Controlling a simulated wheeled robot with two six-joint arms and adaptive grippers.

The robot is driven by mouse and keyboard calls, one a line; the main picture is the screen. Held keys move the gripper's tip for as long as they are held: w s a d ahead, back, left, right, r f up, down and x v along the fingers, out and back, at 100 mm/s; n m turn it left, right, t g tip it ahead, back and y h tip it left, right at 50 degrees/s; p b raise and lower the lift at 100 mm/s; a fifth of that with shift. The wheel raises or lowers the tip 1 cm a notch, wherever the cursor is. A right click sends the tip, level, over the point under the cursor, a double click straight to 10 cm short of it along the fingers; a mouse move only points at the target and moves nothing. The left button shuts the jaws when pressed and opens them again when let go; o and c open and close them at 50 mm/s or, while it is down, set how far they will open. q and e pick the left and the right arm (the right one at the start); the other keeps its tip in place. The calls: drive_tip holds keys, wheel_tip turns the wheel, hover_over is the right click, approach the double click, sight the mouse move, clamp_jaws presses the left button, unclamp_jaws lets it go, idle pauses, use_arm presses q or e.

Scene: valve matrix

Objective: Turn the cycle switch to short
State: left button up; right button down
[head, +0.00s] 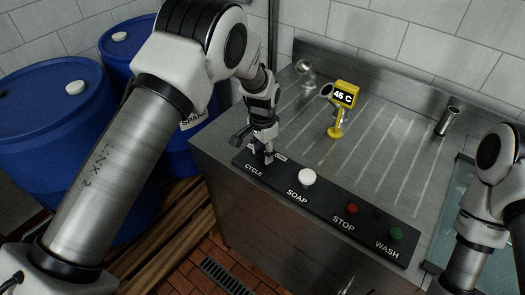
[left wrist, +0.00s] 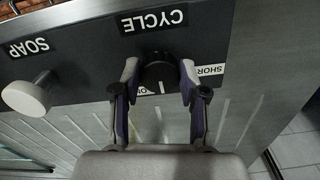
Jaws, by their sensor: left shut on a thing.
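The cycle switch (left wrist: 160,72) is a dark round knob under the CYCLE label (left wrist: 153,19), which reads upside down in the left wrist view. A SHORT label (left wrist: 208,70) is to the right of the knob there. A white mark shows just below the knob, by another label that is partly hidden. My left gripper (left wrist: 159,78) is shut on the knob, one finger on each side. In the head view my left gripper (head: 264,156) reaches down to the panel's left end and hides most of the knob.
The dark control panel (head: 325,210) also carries a white SOAP knob (head: 307,177), a red STOP button (head: 351,209) and a green WASH button (head: 396,233). A yellow 45 C display (head: 346,94) stands on the steel counter (head: 390,140). Blue drums (head: 55,110) stand at left.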

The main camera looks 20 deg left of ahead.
use_arm(q)
drive_tip(key=n, duration=0.4)
drive_tip(key=shift+s+f, duration=0.25)
drive_tip(key=n, duration=0.4)
drive_tip(key=shift+d+n+b, duration=0.15)
drive_tip(key=shift+n+b, duration=0.15)
drive_tip(key=o, duration=1.1)
drive_tip(key=shift+w+r, duration=0.1)
drive_tip(key=shift+o, duration=0.2)
drive_tip(key=shift+w, duration=0.1)
drive_tip(key=shift+r, duration=0.1)
